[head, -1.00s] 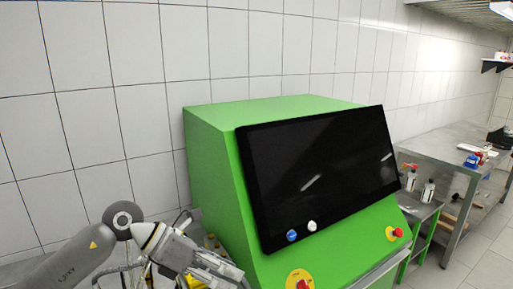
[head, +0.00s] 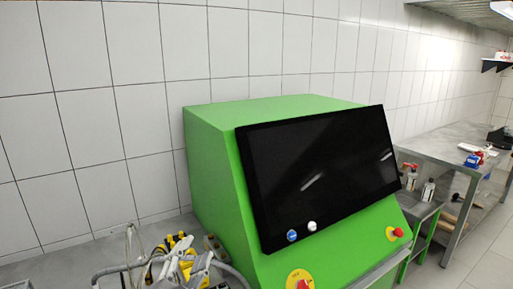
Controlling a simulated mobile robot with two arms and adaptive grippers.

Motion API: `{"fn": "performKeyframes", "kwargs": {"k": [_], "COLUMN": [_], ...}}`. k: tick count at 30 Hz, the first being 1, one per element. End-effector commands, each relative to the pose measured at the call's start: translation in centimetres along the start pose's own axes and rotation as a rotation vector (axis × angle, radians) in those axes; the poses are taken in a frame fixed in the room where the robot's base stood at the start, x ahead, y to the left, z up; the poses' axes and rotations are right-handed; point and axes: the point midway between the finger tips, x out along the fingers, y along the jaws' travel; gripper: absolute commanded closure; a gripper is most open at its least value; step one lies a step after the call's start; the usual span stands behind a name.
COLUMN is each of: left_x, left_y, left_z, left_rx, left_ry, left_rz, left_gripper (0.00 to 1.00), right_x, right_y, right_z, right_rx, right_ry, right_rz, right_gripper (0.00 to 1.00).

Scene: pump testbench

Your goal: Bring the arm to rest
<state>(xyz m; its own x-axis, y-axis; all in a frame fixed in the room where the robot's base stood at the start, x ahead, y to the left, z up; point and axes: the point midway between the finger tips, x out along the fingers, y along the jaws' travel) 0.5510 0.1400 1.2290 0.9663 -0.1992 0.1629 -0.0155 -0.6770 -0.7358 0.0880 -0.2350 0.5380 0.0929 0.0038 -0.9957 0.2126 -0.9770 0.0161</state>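The green testbench cabinet (head: 212,160) stands in the middle of the head view, with a large dark screen (head: 318,170) on its sloped front. My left arm links are not clearly visible. My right gripper is not in view.
Yellow and black parts (head: 180,245) and grey hoses stand left of the cabinet. Its front carries a blue button (head: 292,236), a white button (head: 312,226) and a red emergency stop (head: 398,232). A metal table (head: 440,150) stands at the right. A tiled wall is behind.

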Motion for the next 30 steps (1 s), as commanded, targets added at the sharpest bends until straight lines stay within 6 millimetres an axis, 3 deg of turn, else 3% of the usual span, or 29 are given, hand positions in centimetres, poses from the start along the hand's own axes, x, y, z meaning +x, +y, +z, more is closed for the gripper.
{"fn": "performKeyframes", "kwargs": {"k": [3, 5, 10, 15, 23, 30], "left_x": [-3.6, -5.8, -14.1, -22.4, -33.2, -32.8], "left_y": [2.5, 4.0, 8.7, 12.4, 15.7, 21.4], "left_z": [5.7, 8.2, 13.5, 15.5, 14.9, 20.1], "left_rx": [-0.163, -0.236, -0.426, -0.559, -0.688, -0.678], "left_ry": [-0.261, -0.39, -0.75, -1.039, -1.367, -1.384], "left_rz": [0.068, 0.107, 0.24, 0.372, 0.552, 0.565], "left_gripper": [0.6, 0.6, 0.6, 0.6, 0.6, 0.6], "right_x": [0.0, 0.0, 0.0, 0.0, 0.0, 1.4], "right_y": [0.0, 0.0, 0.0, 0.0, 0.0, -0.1], "right_z": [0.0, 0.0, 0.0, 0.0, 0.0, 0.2], "right_rx": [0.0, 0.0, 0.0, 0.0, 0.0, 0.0], "right_ry": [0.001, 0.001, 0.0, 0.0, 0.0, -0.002], "right_rz": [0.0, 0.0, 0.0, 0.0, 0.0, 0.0], "right_gripper": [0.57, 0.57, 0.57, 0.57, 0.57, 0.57]}}
